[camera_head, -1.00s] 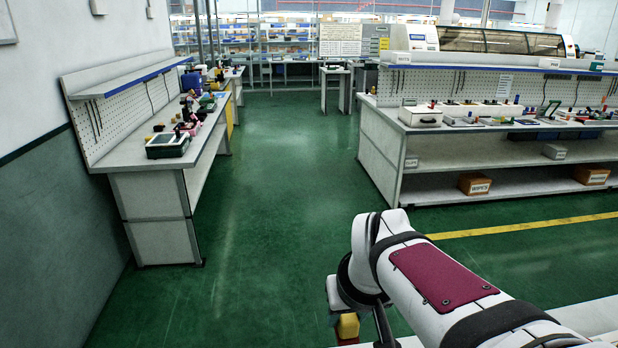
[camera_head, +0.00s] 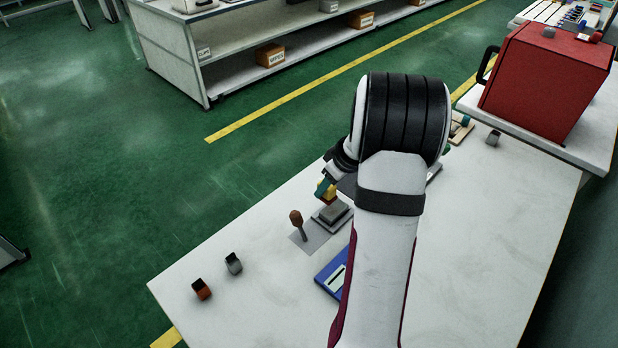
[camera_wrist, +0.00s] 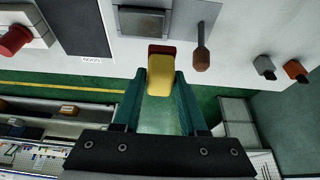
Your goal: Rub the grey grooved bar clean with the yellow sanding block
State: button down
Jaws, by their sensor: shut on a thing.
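My gripper (camera_wrist: 157,95) is shut on the yellow sanding block (camera_wrist: 160,76), which has a red layer at its far end. In the head view the block (camera_head: 329,192) shows small beneath my wrist, partly hidden by my arm. A grey block-like piece on a paler base (camera_head: 331,214), which looks like the grey bar, lies on the white table just below the held block in the picture. It shows in the wrist view (camera_wrist: 141,20) near the top edge, beyond the block. The block appears apart from it. Its grooves cannot be made out.
A brown-handled tool (camera_head: 296,220) is beside the bar on a grey mat. A blue tray (camera_head: 330,277) is partly behind my arm. A red box (camera_head: 545,80) stands at the right.

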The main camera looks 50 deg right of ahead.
jog(key=shift+f, duration=2.85)
notch_tip(320, 180, down, 2)
jog(key=shift+f, duration=0.1)
jog(key=shift+d, duration=1.6)
jog(key=shift+a, duration=1.5)
jog(key=shift+a+r, duration=0.15)
jog(key=shift+r, duration=4.05)
